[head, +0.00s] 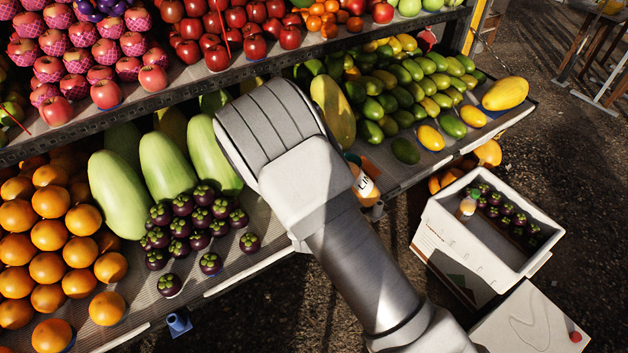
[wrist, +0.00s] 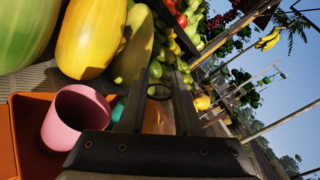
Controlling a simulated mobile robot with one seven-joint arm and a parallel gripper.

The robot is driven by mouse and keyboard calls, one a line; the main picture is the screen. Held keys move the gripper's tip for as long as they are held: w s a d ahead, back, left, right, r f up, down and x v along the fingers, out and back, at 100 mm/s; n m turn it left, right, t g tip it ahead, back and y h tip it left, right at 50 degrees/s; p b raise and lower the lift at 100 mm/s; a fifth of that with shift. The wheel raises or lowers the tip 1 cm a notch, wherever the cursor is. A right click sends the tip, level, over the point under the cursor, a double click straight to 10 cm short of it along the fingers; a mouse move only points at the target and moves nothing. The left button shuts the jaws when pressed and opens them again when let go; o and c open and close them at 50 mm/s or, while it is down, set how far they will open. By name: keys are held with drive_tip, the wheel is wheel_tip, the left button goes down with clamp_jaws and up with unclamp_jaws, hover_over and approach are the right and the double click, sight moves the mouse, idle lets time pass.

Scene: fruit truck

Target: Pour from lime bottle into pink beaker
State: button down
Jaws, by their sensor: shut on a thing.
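The lime bottle (head: 365,186), with a pale label reading "LI" and an orange part, shows beside my arm in the head view. In the wrist view my gripper (wrist: 158,98) is shut on the bottle, whose orange part (wrist: 158,118) and dark round rim show between the fingers. I cannot tell its exact tilt. The pink beaker (wrist: 62,122) is in the wrist view, left of the fingers and apart from them, in an orange tray (wrist: 30,150). Its inside is in shadow. My arm hides the beaker and my fingers in the head view.
A teal object (wrist: 118,110) sits between the beaker and the fingers in the wrist view. Long green melons (head: 165,165), mangosteens (head: 198,222) and oranges (head: 48,267) fill the shelf. A white crate (head: 450,232) with mangosteens and a small bottle (head: 467,207) stands at right.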

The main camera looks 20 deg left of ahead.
drive_tip(key=shift+a+f+n+b, duration=0.15)
drive_tip(key=shift+f+n+b, duration=0.35)
drive_tip(key=shift+f, duration=0.35)
drive_tip(key=shift+f+n+b, duration=0.4)
drive_tip(key=shift+f+n, duration=0.4)
idle(0.4)
drive_tip(key=shift+a+f+n, duration=0.1)
drive_tip(key=shift+f+n, duration=0.35)
drive_tip(key=shift+n, duration=0.35)
idle(0.6)
drive_tip(key=shift+r+n, duration=0.15)
drive_tip(key=shift+n, duration=0.75)
idle(0.6)
drive_tip(key=shift+a+r+n+p, duration=0.1)
drive_tip(key=shift+a+n+p, duration=0.6)
drive_tip(key=shift+n, duration=0.2)
idle(2.2)
